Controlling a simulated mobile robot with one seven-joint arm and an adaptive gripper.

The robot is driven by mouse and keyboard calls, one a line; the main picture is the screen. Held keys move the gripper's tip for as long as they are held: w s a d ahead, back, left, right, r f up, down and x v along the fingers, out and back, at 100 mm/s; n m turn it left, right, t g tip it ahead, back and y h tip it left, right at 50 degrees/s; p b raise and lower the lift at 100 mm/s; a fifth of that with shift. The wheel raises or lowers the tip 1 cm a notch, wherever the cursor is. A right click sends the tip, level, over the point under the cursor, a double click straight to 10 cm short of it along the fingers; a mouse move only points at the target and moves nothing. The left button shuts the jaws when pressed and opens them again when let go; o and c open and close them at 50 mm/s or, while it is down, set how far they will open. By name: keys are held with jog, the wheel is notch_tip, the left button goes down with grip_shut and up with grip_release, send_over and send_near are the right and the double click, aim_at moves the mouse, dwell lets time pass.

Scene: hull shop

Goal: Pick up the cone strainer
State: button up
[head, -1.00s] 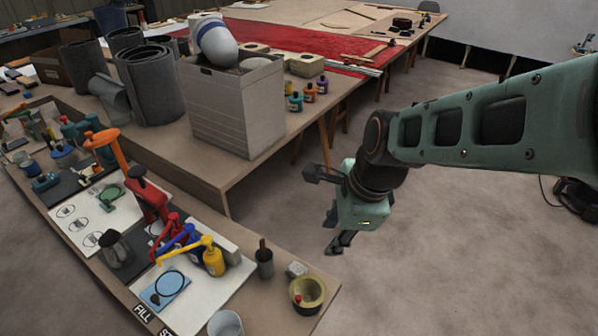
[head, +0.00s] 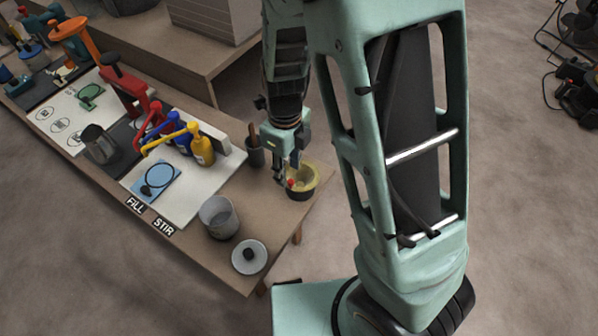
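My gripper (head: 287,178) points down over the front right corner of the bench, with its two fingers apart. It is at the near left edge of a dark bowl with a yellow-olive inside (head: 301,187), and a small red ball (head: 291,183) shows by the fingertips. I cannot tell if the fingers touch the bowl. I cannot clearly make out which thing is the cone strainer. A grey tapered vessel (head: 100,145) stands farther left on the bench. The spot behind my fingers, where a small grey lump stood earlier, is hidden.
A dark cup with a brown handle (head: 254,155) stands just left of my gripper. A grey pot (head: 218,217) and a round lid (head: 249,257) sit in front. Yellow (head: 203,150) and other pump bottles stand on the white board (head: 205,192). Bare floor lies right of the bench.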

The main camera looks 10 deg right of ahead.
aim_at(291, 181)
jog(key=f, duration=0.2)
jog(key=f+b, duration=0.1)
jog(key=f, duration=0.1)
jog(key=f+b, duration=0.1)
jog(key=f, duration=0.1)
jog(key=shift+d, duration=0.3)
grip_shut()
